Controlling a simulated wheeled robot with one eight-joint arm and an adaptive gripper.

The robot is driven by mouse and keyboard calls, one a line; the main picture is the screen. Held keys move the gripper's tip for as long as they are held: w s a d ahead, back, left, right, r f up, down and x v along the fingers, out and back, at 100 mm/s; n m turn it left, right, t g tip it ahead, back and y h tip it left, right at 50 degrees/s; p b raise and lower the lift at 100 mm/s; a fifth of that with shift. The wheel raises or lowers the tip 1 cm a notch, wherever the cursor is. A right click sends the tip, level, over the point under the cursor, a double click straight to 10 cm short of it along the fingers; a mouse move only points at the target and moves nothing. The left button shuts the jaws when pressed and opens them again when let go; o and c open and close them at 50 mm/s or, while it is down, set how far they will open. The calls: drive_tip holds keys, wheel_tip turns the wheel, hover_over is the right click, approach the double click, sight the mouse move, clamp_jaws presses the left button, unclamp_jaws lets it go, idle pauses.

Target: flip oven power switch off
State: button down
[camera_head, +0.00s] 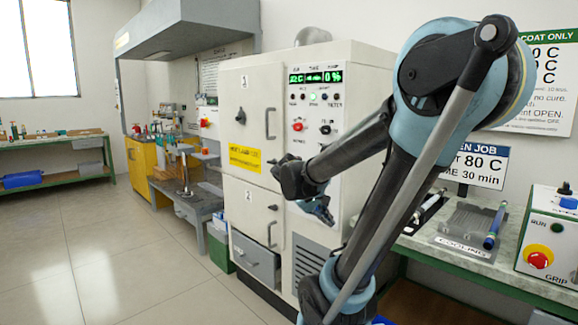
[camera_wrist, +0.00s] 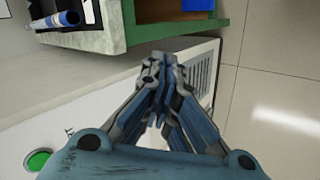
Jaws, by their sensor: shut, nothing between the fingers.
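The oven (camera_head: 262,100) is a white cabinet with two doors and a control panel on its upper right. The panel has a lit green display (camera_head: 316,78), small buttons, a red knob (camera_head: 297,127) and a black switch (camera_head: 325,130). I cannot read which control is labelled power. My gripper (camera_head: 322,212) is in front of the oven, below the panel controls, apart from the switch as far as I can see. In the wrist view my gripper (camera_wrist: 160,62) has its blue fingers together and empty. A green round light (camera_wrist: 38,160) on a white face shows there.
A green-framed bench (camera_head: 480,275) stands right of the oven, with a cooling rack (camera_head: 466,228), a blue rod (camera_head: 495,225) and a control box (camera_head: 550,235). A grey step table (camera_head: 188,200) stands to the left. The floor at left is clear.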

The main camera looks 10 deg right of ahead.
drive_tip(key=w+a+r+n+t+h, duration=0.1)
drive_tip(key=w+a+r+t+h, duration=0.3)
drive_tip(key=w, duration=0.5)
drive_tip(key=w+a+r+n+t+h, duration=0.1)
drive_tip(key=w+a+r+n+h, duration=0.15)
drive_tip(key=w+a+r, duration=0.55)
drive_tip(key=w+a+f+t+h, duration=0.1)
drive_tip(key=w+a+t+h, duration=0.1)
drive_tip(key=w+a, duration=0.3)
drive_tip(key=shift+a+f+t, duration=0.25)
drive_tip(key=shift+a+t, duration=0.35)
drive_tip(key=shift+a, duration=0.2)
drive_tip(key=x, duration=1.4)
drive_tip(key=shift+r, duration=0.1)
